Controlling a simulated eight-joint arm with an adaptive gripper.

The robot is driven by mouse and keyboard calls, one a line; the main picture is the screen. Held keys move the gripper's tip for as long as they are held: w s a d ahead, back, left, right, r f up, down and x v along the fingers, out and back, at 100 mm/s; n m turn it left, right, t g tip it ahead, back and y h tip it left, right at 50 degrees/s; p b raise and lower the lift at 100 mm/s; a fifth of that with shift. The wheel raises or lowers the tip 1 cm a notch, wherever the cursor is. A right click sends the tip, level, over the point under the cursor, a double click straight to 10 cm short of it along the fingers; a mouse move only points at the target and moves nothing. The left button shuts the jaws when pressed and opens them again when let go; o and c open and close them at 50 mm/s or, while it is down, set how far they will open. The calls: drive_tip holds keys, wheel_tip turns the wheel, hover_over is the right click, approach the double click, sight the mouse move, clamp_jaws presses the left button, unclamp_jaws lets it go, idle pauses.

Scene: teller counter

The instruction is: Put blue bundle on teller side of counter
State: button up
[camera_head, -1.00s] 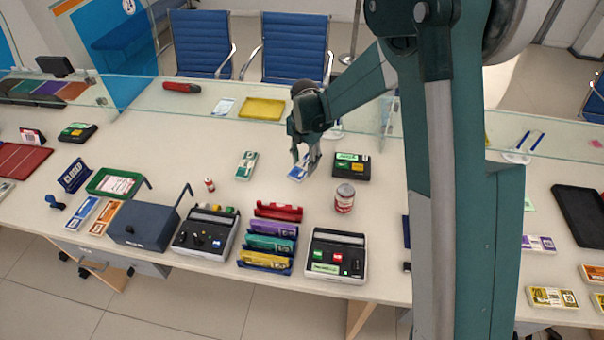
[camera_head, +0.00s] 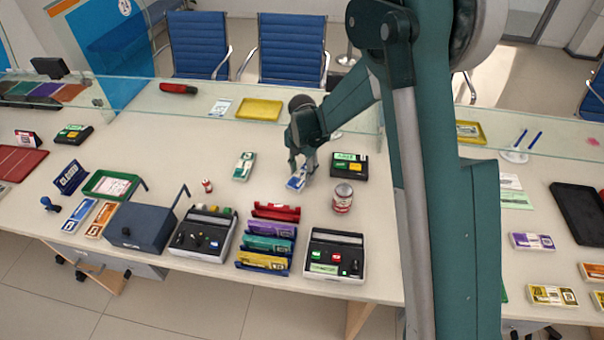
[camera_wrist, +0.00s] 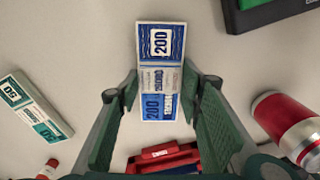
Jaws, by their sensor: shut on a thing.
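The blue bundle (camera_head: 296,184) is a banknote stack printed 200 with a pale band. It is on the near side of the glass screen, among the teller devices. My gripper (camera_head: 301,178) points down and is shut on it. In the wrist view the bundle (camera_wrist: 160,75) lies between the two green fingers (camera_wrist: 163,90), its long side running away from the camera. I cannot tell whether its underside touches the counter (camera_head: 225,195). A green bundle (camera_head: 244,166) marked 50 lies to the left; it also shows in the wrist view (camera_wrist: 33,108).
A red-and-silver can (camera_head: 343,199) stands right of the bundle, with a black device (camera_head: 348,167) behind it. A colored rack (camera_head: 268,238) stands in front. A small red bottle (camera_head: 207,186) is left. The glass screen (camera_head: 220,92) runs behind, near a yellow tray (camera_head: 259,110).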

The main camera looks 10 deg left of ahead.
sight(302, 175)
drive_tip(key=shift+f, duration=0.2)
drive_tip(key=o, duration=0.9)
drive_tip(key=shift+r, duration=0.1)
wheel_tip(302, 175, up, 12)
drive_tip(key=shift+r+p, duration=0.1)
drive_tip(key=shift+p, duration=0.8)
idle(0.4)
